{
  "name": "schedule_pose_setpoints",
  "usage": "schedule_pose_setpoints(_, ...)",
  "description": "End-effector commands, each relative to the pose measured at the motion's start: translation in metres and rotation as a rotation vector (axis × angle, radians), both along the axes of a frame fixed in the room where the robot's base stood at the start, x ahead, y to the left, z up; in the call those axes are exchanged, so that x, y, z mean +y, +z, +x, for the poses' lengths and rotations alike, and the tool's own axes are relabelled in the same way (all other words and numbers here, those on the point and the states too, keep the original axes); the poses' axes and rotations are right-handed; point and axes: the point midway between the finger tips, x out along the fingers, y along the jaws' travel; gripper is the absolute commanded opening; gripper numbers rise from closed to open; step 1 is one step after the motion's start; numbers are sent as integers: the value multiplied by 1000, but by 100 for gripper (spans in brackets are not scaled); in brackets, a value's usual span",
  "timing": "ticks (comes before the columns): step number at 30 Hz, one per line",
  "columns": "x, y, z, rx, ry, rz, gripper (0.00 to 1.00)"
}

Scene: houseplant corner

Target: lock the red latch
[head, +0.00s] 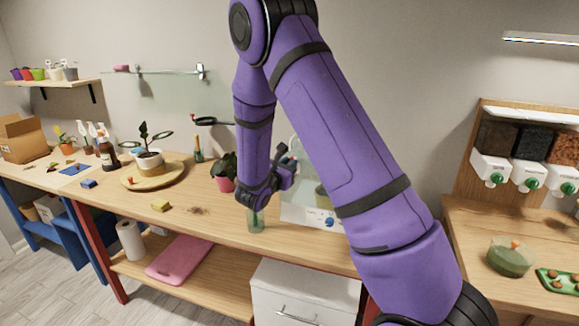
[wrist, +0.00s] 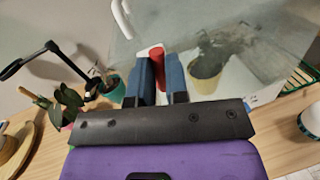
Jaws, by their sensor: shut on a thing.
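The red latch (wrist: 157,58) shows in the wrist view as a red piece between the two blue fingers of my gripper (wrist: 160,82). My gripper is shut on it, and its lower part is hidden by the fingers. The latch is at the front of a clear-walled case (wrist: 228,42) with a potted plant (wrist: 206,66) inside. In the head view, my gripper (head: 288,160) is at the upper left of the case (head: 300,212), and my arm covers much of the case. I cannot make out the latch there.
A pink pot with a plant (head: 224,180) stands left of the case. A greenish glass (head: 256,222) stands near the table's front edge, below my wrist. A yellow block (head: 160,205) lies farther left.

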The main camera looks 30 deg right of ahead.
Motion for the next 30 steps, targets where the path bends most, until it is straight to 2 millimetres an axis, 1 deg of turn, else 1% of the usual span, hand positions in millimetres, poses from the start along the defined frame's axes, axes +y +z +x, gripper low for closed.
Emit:
schedule_pose_setpoints(3,3,0,3,73,2,-58,0)
schedule_pose_setpoints(6,4,0,4,110,3,-87,0)
schedule_pose_setpoints(15,3,0,4,123,1,-97,0)
schedule_pose_setpoints(16,3,0,4,123,1,-97,17)
schedule_pose_setpoints(19,3,0,4,122,1,-96,40)
schedule_pose_setpoints(26,3,0,4,122,1,-95,40)
schedule_pose_setpoints(30,8,-1,2,122,2,-95,40)
